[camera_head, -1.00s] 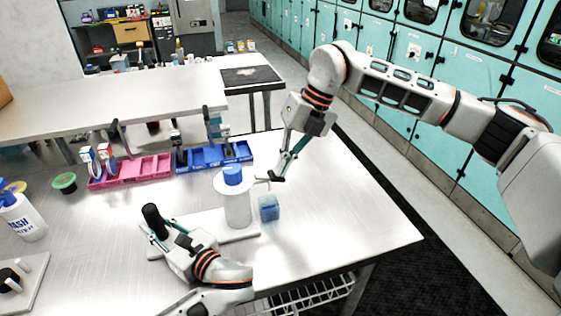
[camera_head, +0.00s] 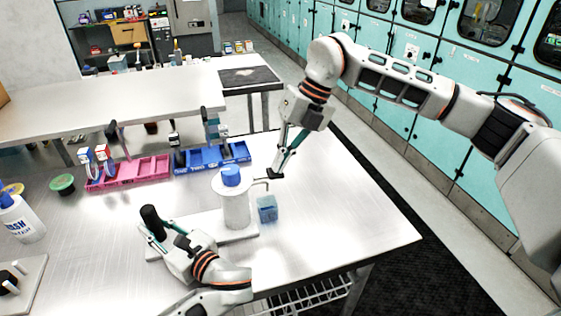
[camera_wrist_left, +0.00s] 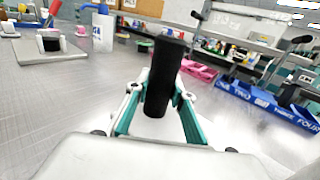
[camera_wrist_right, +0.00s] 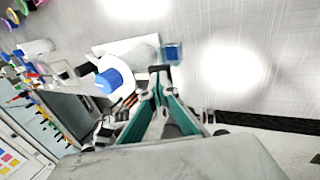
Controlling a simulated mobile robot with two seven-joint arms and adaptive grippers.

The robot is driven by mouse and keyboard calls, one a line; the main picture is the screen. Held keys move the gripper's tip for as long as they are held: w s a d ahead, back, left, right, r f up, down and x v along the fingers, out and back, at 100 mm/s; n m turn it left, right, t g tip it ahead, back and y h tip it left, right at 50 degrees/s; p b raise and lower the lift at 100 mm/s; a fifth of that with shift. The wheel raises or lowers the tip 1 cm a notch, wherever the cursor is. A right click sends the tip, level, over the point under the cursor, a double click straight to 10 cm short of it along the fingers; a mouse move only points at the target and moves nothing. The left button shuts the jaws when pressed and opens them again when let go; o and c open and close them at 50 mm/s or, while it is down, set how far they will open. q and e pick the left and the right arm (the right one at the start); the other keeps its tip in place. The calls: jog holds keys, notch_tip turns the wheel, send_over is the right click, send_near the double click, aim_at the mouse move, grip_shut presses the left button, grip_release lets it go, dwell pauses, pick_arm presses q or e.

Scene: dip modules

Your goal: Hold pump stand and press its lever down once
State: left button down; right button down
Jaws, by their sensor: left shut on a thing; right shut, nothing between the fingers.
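The pump stand is a white plate (camera_head: 207,236) with an upright black handle (camera_head: 153,221) at its left end. A white cylinder (camera_head: 237,207) with a blue cap (camera_head: 231,176) stands at its right end. My left gripper (camera_head: 153,237) is shut around the black handle, which fills the left wrist view (camera_wrist_left: 163,78). My right gripper (camera_head: 273,175) is shut and empty, just right of the blue cap and apart from it. The blue cap also shows in the right wrist view (camera_wrist_right: 109,82).
A translucent blue cube (camera_head: 267,208) stands right of the cylinder. Pink bins (camera_head: 128,175) and blue bins (camera_head: 213,158) line the back of the table. A white wash bottle (camera_head: 22,219) stands at the left. The table's right front is clear.

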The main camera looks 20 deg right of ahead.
aim_at(146, 207)
notch_tip(146, 207, up, 14)
jog(key=d, duration=0.1)
dwell(0.5)
dwell(0.5)
pick_arm(q)
jog(key=c, duration=1.6)
grip_release()
jog(key=shift+r, duration=0.15)
jog(key=shift+r, duration=3.6)
